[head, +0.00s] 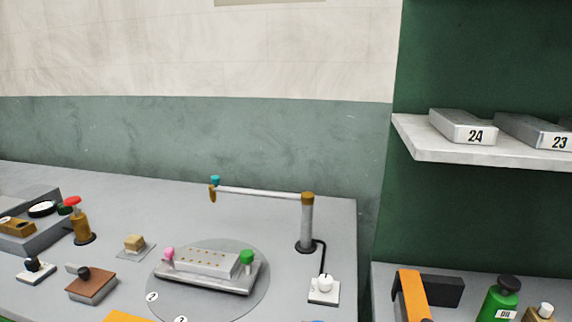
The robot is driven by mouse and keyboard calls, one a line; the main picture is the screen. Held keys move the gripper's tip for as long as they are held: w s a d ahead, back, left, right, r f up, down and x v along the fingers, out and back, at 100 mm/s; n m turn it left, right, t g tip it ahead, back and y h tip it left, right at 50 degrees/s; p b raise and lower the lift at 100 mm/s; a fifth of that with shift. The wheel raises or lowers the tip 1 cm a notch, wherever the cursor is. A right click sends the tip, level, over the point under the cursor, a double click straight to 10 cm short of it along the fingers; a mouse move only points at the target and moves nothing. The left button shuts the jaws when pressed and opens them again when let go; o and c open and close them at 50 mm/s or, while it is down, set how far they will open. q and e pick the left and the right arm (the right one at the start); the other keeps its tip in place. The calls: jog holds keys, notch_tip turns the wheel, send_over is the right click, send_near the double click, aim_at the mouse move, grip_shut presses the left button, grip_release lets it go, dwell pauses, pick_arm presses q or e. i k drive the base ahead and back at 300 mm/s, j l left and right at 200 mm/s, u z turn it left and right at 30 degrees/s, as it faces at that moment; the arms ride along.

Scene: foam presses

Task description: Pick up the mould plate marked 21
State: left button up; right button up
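No plate marked 21 can be read in the head view. A grey mould plate marked 24 (463,127) lies on the white shelf (420,150) at the upper right. A second grey plate marked 23 (540,131) lies to its right, cut off by the picture edge. Neither of my grippers shows in this view.
A grey table holds a round turntable (165,290) with a dotted block (207,262). A post with a horizontal arm (265,193) stands behind it. Knobs and small blocks sit at left. An orange and black tool (412,297) and green oil bottle (499,302) stand below the shelf.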

aim_at(205, 262)
jog(key=i+j, duration=0.1)
jog(key=j, duration=0.65)
jog(key=j+z, duration=0.15)
jog(key=j, duration=0.55)
jog(key=i+j, duration=0.05)
